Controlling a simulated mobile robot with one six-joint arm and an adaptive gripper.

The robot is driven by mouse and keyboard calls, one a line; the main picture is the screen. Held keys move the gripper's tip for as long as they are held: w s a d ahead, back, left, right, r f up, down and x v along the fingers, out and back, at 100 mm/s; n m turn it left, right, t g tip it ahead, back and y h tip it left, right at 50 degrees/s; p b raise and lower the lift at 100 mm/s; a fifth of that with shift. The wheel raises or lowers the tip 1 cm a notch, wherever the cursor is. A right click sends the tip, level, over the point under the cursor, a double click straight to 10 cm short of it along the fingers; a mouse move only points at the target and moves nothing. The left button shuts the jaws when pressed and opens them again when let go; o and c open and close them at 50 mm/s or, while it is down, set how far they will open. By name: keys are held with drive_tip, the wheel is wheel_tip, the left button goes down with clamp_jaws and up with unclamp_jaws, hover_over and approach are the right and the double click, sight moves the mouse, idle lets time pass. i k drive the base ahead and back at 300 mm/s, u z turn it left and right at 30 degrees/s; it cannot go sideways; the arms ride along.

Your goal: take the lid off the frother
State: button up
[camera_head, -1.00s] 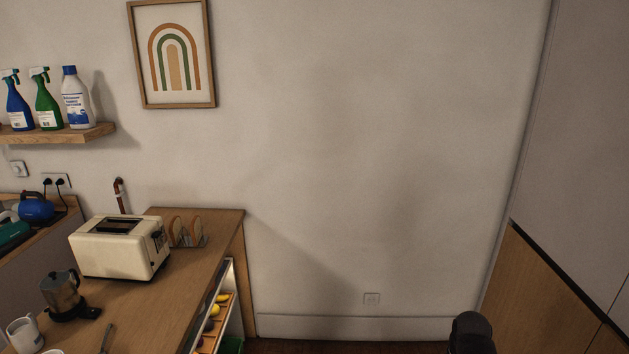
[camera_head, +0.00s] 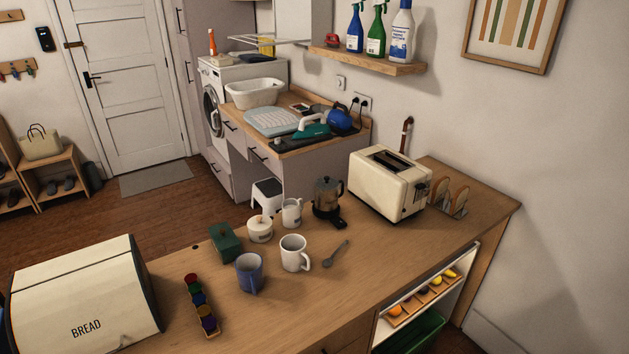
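The frother (camera_head: 326,198) looks like a grey metal jug with a dark handle on a black base. It stands upright on the wooden counter (camera_head: 400,262), just left of the toaster. Its top looks dark and closed, but the lid is too small to tell apart clearly. My gripper is not in view, and nothing touches the frother.
A cream toaster (camera_head: 388,186), white mug (camera_head: 294,253), blue mug (camera_head: 249,273), spoon (camera_head: 336,254), small white jug (camera_head: 291,212), sugar pot (camera_head: 260,228), green box (camera_head: 224,243) and bread bin (camera_head: 84,298) share the counter. Bare wood lies in front of the toaster.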

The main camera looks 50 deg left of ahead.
sight(324, 183)
drive_tip(key=u, duration=0.5)
drive_tip(key=i, duration=0.45)
drive_tip(key=u, duration=0.7)
drive_tip(key=i, duration=0.65)
drive_tip(key=u, duration=0.35)
